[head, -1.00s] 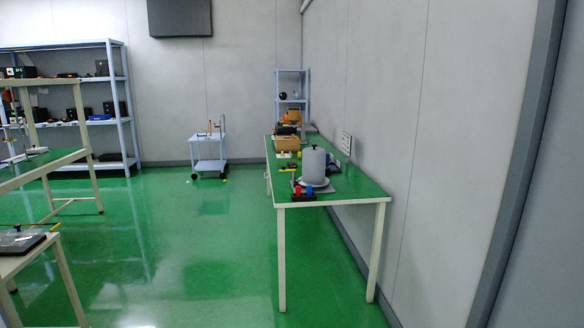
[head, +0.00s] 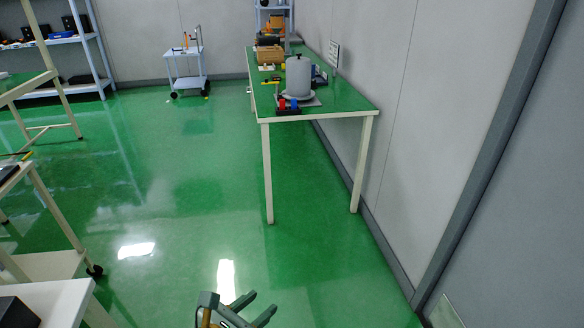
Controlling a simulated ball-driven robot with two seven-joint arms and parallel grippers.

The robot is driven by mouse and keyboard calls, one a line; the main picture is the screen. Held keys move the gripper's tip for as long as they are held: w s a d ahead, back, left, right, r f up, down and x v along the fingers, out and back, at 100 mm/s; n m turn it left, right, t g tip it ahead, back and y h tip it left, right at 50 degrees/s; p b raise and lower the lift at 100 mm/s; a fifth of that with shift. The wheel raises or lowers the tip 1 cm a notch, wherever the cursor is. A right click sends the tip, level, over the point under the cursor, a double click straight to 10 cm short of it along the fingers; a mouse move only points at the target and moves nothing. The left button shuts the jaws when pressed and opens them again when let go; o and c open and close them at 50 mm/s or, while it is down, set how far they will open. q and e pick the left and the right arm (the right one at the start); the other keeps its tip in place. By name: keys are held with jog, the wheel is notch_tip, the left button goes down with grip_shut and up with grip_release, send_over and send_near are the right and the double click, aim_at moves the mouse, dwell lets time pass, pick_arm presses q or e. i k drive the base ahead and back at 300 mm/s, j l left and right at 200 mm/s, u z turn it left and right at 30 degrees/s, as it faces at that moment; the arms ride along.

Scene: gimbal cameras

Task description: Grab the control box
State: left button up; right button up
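I cannot tell for sure which thing is the control box. A small black box with red and blue parts (head: 288,106) sits at the near edge of the green-topped table (head: 345,102), in front of a grey cylinder (head: 299,76). A plain dark box (head: 14,313) stands on a white surface at the lower left, cut off by the frame. My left gripper (head: 263,302) shows at the bottom middle, fingers apart and empty, over the floor and well short of the table. My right gripper is out of view.
A white cart (head: 185,53) stands by the far wall. A shelf unit (head: 70,38) with dark boxes is at the far left. A white-topped stand (head: 62,300) is close at the lower left. The green floor (head: 190,190) in the middle is clear; a grey wall (head: 430,110) bounds the right.

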aim_at(275, 78)
jog(key=i+u, duration=0.15)
jog(key=i, duration=0.45)
jog(key=i+u, duration=0.15)
jog(key=i, duration=0.5)
jog(key=i+l+u, duration=0.15)
jog(key=i, duration=0.45)
jog(key=i+j+u, duration=0.1)
jog(key=i+u, duration=0.65)
jog(key=i+l+u, duration=0.15)
jog(key=i+u, duration=0.25)
jog(key=i+z, duration=0.1)
jog(key=i, duration=0.55)
jog(key=i+j+z, duration=0.1)
jog(key=i, duration=0.5)
jog(key=i+l+z, duration=0.15)
jog(key=i+z, duration=0.85)
jog(key=i+j+z, duration=0.25)
jog(key=i+z, duration=0.25)
jog(key=i+l+z, duration=0.15)
jog(key=z, duration=0.3)
jog(key=i+z, duration=0.6)
jog(key=z, duration=0.25)
